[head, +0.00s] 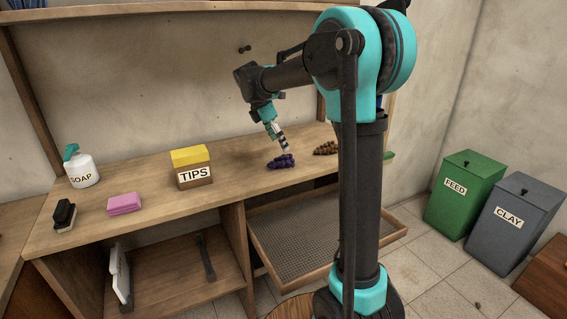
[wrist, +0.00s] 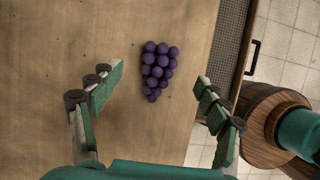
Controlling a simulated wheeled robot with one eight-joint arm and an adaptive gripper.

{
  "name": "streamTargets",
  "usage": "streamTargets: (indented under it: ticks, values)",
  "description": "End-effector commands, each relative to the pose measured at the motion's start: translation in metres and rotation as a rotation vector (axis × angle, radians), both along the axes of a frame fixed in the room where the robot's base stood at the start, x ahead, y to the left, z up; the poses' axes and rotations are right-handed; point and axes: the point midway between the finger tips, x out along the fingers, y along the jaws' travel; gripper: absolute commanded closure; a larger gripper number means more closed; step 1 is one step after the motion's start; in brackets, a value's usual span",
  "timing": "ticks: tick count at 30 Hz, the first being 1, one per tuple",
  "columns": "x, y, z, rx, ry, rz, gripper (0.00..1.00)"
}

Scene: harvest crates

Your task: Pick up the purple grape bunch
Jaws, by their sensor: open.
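The purple grape bunch (head: 281,161) lies on the wooden worktop in the head view, right of the yellow-topped TIPS box. In the wrist view the grape bunch (wrist: 158,70) lies flat, with its narrow end toward my gripper. My gripper (wrist: 160,82) is open and empty, with one finger on each side of the bunch in the picture. The fingers do not touch the grapes. In the head view my gripper (head: 284,146) is just above the bunch, pointing down. How much height is left between them is hard to tell.
A brown bunch (head: 326,148) lies to the right, partly behind my arm. The TIPS box (head: 192,167), pink sponge (head: 124,204), black brush (head: 64,214) and SOAP bottle (head: 81,168) stand to the left. A mesh tray (head: 300,245) is below the worktop (head: 235,175).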

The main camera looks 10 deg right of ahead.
Motion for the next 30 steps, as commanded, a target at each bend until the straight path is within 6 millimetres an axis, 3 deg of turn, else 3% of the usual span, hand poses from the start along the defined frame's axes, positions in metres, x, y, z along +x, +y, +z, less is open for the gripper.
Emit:
streamTargets:
  ticks: [3,11,21,30]
  values:
    - [0.002,-0.007,-0.017,0.000,0.000,-0.001,0.24]
    - [0.004,-0.013,-0.033,0.000,-0.001,-0.002,0.24]
    - [0.008,-0.027,-0.073,0.000,0.000,-0.002,0.24]
    - [0.008,-0.028,-0.076,0.000,0.000,-0.001,0.25]
